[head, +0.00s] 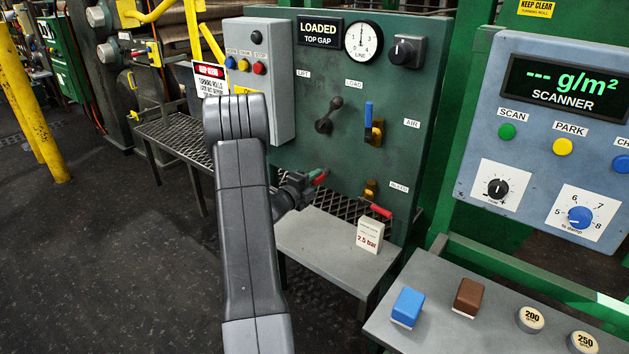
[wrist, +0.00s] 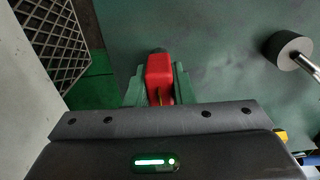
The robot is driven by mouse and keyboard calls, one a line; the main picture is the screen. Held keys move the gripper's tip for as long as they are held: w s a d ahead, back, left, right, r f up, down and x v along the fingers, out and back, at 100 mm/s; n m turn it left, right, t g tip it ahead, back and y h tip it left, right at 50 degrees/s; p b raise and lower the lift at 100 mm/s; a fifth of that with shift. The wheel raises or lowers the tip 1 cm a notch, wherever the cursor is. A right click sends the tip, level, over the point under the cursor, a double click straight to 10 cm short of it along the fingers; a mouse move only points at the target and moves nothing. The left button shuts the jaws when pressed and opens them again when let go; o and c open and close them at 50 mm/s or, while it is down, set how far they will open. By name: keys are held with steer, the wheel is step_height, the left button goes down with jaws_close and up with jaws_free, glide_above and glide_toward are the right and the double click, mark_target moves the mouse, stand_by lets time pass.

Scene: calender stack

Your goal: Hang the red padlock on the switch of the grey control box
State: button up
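My gripper (head: 312,181) is in front of the lower part of the green panel, below the black lever. In the wrist view its green fingers (wrist: 181,84) are shut on the red padlock (wrist: 159,72), one on each side. Only a small bit of red of the padlock (head: 320,177) shows in the head view. Its shackle cannot be made out clearly. A grey control box (head: 262,100) with blue, yellow and red buttons is at the panel's left, above my gripper. A smaller grey box (head: 418,47) with a black rotary switch (head: 401,53) is at the panel's upper right, apart from my gripper.
The black lever (head: 326,122) sticks out of the panel just above my gripper. Blue-handled (head: 369,112) and red-handled (head: 382,211) valves stand to its right.

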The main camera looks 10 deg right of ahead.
jaws_close()
steer(key=shift+s+a, duration=0.15)
steer(key=shift+a, duration=0.05)
steer(key=shift+b+v, duration=1.15)
steer(key=shift+v, duration=0.9)
